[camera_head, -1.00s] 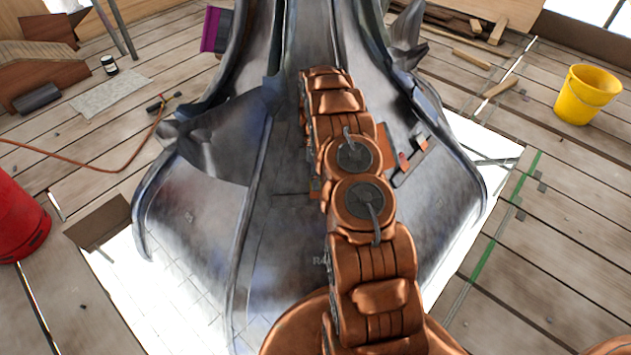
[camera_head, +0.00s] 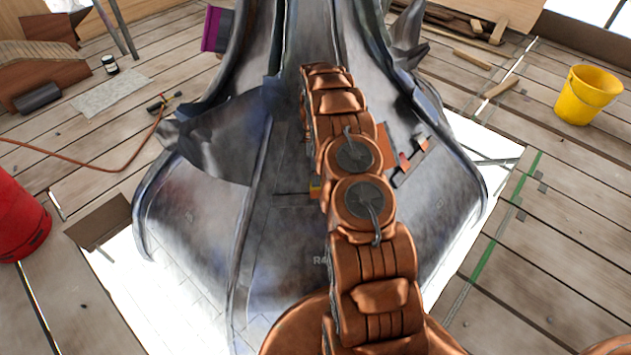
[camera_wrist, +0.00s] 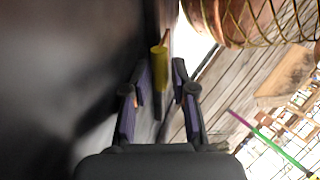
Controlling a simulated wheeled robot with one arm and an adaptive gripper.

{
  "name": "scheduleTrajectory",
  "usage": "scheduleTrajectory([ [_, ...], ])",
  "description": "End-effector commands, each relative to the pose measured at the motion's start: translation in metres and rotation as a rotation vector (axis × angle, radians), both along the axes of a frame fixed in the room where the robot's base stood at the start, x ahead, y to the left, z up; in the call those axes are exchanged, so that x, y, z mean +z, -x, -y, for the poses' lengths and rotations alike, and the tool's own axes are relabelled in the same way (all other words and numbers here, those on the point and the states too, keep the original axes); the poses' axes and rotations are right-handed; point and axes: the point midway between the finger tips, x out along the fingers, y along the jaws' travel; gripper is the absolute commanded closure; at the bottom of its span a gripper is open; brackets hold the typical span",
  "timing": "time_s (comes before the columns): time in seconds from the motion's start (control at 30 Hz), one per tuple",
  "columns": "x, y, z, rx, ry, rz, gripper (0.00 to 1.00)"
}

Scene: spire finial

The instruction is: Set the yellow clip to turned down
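The yellow clip (camera_wrist: 158,62) is in the wrist view, between and just ahead of my two fingertips. It stands out from a dark metal surface. My gripper (camera_wrist: 160,72) is open, with one purple-lined finger on each side of the clip and gaps showing. I see no clear contact. A small yellow patch (camera_head: 315,190), probably the same clip, shows at the left edge of my copper arm in the head view. There my arm hides my gripper and most of that spot. I cannot tell which way the clip is turned.
The large grey metal finial (camera_head: 205,210) fills the middle, with small orange-red fittings (camera_head: 405,163) right of my arm. A yellow bucket (camera_head: 587,95) stands at right and a red container (camera_head: 18,220) at left. A hose (camera_head: 120,168) lies on the planks.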

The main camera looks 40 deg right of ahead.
Motion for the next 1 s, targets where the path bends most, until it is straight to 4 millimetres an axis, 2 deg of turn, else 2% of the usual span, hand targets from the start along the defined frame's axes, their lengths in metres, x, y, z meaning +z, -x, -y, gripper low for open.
scheduleTrajectory([
  [0.03,0.006,-0.006,0.004,-0.001,0.006,0.011,0.59],
  [0.3,0.033,-0.019,0.011,0.001,0.003,0.006,0.59],
  [0.5,0.046,-0.025,0.014,0.002,0.0,0.001,0.59],
  [1.0,0.056,-0.029,0.017,0.001,-0.001,-0.003,0.59],
])
